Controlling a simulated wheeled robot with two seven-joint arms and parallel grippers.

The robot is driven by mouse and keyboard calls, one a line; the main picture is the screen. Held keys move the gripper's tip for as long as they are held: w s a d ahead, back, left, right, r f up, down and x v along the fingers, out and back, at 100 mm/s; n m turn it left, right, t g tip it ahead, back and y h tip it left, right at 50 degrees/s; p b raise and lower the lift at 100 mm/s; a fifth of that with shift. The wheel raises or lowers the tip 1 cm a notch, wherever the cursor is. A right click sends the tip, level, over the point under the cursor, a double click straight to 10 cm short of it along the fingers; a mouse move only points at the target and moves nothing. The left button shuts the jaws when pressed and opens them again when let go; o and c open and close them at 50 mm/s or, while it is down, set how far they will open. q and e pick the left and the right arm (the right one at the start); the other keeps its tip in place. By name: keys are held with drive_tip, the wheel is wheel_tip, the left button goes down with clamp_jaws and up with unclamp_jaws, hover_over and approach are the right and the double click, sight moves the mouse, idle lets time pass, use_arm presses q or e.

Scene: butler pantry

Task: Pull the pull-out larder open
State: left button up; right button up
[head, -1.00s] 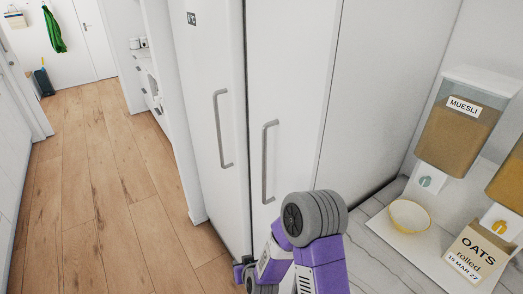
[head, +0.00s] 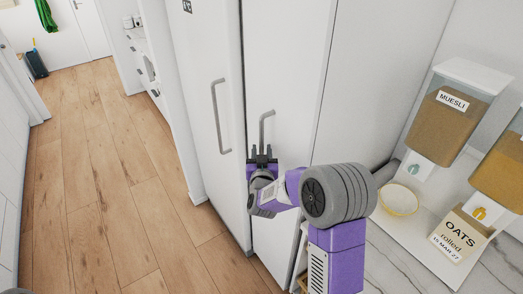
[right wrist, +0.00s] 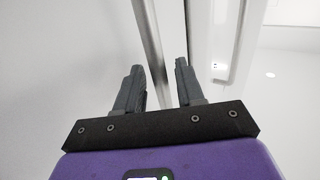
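A tall white front (head: 285,60) with a vertical grey bar handle (head: 263,125) stands in the middle of the head view; it looks closed. My right gripper (head: 262,153) is at the lower part of this handle, fingers pointing up along it in the picture. In the right wrist view, the fingers (right wrist: 160,85) are apart, and the bar (right wrist: 148,45) runs down between them, closer to the left finger. I cannot tell if either finger touches it. The handle's lower end is hidden behind my gripper. My left gripper is not in view.
Another tall white front with its own handle (head: 219,115) adjoins on the left. At right, a counter holds a muesli dispenser (head: 447,115), a yellow-rimmed bowl (head: 399,199) and an oats package (head: 460,235). Wooden floor (head: 95,180) is clear at left.

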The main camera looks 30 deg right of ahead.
drive_tip(key=shift+w+d, duration=0.15)
drive_tip(key=shift+w, duration=0.15)
clamp_jaws()
